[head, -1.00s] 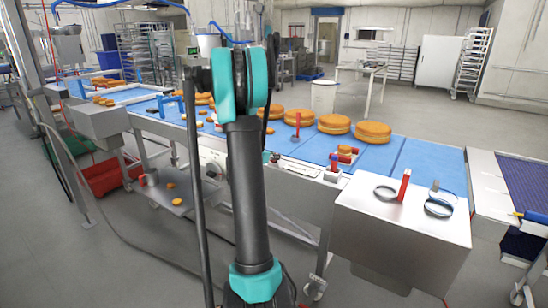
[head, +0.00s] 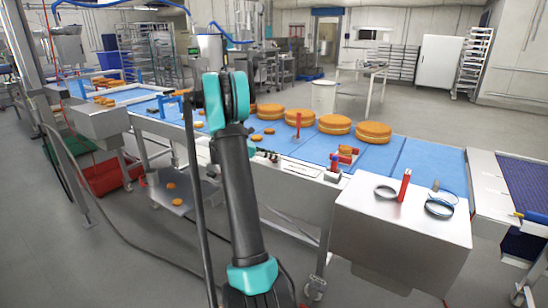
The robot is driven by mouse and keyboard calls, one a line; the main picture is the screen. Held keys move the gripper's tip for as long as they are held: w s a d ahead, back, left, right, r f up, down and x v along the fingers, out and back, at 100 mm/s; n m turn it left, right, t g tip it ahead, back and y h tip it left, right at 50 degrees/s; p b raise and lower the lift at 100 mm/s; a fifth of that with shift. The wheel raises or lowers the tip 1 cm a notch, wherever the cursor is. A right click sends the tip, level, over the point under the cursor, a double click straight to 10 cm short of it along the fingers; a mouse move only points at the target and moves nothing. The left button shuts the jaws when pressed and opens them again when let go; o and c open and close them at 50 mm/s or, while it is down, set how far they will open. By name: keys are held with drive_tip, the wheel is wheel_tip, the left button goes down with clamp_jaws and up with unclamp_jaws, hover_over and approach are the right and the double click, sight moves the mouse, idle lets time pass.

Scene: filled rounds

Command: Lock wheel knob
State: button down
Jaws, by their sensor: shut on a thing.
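I cannot tell which part is the lock wheel knob. A caster wheel (head: 315,291) with a red part stands on the floor under the conveyor. Small dark fittings (head: 268,155) sit on the conveyor's front side, right beside my arm. A red-topped fitting (head: 334,163) sits on the front edge further right. My arm rises through the middle of the view and bends at a teal joint. My gripper does not show; the arm and conveyor may hide it.
The blue conveyor belt (head: 420,157) carries several large round cakes (head: 373,132) and small pieces. A red crate (head: 105,176) lies at the left. The floor in front is mostly clear.

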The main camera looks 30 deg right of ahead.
drive_tip(key=m+g+y, duration=0.3)
drive_tip(key=m+g, duration=0.2)
drive_tip(key=shift+w, duration=0.1)
idle(0.5)
drive_tip(key=c, duration=1.4)
unclamp_jaws()
drive_tip(key=shift+d, duration=0.1)
drive_tip(key=shift+c, duration=0.2)
wheel_tip(320, 180, up, 10)
